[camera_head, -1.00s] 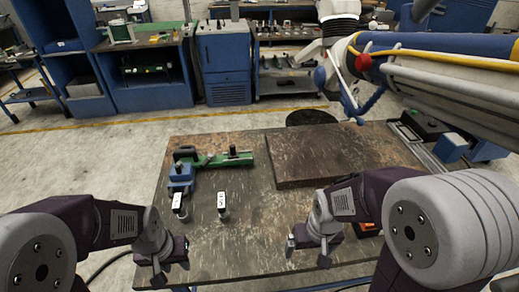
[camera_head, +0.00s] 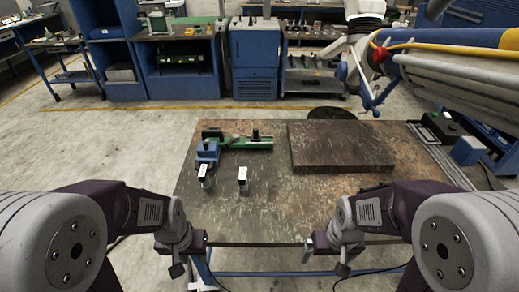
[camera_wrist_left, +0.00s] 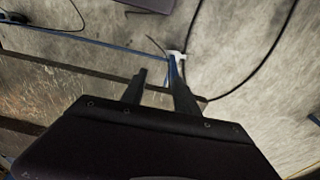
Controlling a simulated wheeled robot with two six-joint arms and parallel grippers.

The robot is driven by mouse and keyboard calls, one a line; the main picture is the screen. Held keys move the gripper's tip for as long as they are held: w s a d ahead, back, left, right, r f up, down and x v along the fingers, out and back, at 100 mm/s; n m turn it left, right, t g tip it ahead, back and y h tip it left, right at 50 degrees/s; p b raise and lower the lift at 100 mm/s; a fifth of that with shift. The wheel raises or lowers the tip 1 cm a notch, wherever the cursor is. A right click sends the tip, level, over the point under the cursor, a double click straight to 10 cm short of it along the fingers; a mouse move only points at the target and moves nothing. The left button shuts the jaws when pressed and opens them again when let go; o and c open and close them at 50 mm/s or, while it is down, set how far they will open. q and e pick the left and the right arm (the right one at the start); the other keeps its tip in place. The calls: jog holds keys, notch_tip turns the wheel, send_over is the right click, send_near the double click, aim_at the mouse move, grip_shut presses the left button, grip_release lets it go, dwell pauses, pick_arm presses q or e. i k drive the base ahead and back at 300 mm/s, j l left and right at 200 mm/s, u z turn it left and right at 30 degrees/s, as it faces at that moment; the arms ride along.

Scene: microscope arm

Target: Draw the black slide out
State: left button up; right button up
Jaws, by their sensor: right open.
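A green and blue fixture with black parts (camera_head: 245,143) lies on the back left of the worktable (camera_head: 270,205) in the head view. Two small upright pieces with white tops, one on the left (camera_head: 204,174) and one on the right (camera_head: 242,177), stand in front of it. I cannot tell which dark part is the black slide. My left gripper (camera_head: 192,258) is open and empty at the table's near edge. Its two fingers stand apart in the left wrist view (camera_wrist_left: 158,88). My right gripper (camera_head: 327,258) is open and empty at the near edge, further right. Both are well apart from the fixture.
A thick, worn slab (camera_head: 340,147) covers the table's back right. The table's front middle is bare. A large arm with a yellow cable (camera_head: 450,47) reaches in above the right side. Blue cabinets (camera_head: 253,65) stand far behind, across open floor.

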aim_at(255, 137)
jog(key=k, duration=0.3)
jog(key=i+j+z, duration=0.25)
jog(key=i+z, duration=0.2)
jog(key=i+j+z, duration=0.4)
jog(key=i, duration=0.1)
